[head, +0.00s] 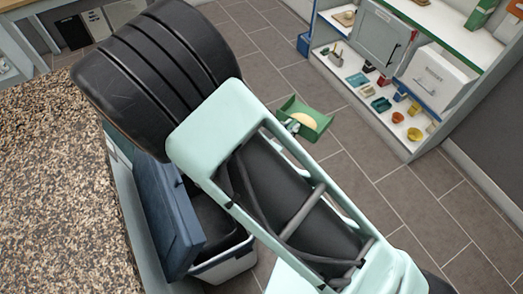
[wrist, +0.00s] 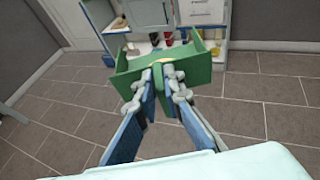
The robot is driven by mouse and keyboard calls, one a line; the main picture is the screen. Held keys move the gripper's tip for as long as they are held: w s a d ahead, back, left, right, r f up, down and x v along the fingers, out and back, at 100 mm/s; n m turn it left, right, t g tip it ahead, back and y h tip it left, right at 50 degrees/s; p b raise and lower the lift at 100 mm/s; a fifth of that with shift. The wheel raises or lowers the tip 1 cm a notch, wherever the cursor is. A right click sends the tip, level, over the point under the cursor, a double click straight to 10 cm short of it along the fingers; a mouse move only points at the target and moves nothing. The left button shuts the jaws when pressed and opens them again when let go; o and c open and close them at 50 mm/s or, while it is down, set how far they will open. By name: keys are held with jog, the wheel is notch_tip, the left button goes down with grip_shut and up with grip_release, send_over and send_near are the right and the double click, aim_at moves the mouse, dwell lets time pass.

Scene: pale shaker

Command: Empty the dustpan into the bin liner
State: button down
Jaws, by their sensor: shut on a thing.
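The green dustpan (head: 320,126) is held out in the air past my arm in the head view, with a pale yellow round thing (head: 303,119) in it. In the wrist view the dustpan (wrist: 195,72) is straight ahead, and my gripper (wrist: 160,76) is shut on its near end. A sliver of the yellow contents (wrist: 160,60) shows over its wall. The bin (head: 228,263) stands beside the counter in the head view, with a raised blue lid (head: 165,215) and the black bin liner (head: 208,228) inside. My arm hides part of the bin. The dustpan is apart from it.
A speckled stone counter (head: 60,180) fills the left of the head view, close to the bin. An open shelf unit (head: 400,145) with coloured cups and boxes stands at the right. The tiled floor (head: 375,190) between is clear.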

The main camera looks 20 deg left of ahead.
jog(key=s+a+f+n+y+b, duration=0.2)
jog(key=s+a+f, duration=0.1)
jog(key=s+a, duration=0.2)
jog(key=shift+a+y, duration=0.3)
jog(key=shift+a, duration=0.4)
jog(key=shift+f, duration=0.15)
notch_tip(320, 180, down, 6)
jog(key=b, duration=0.5)
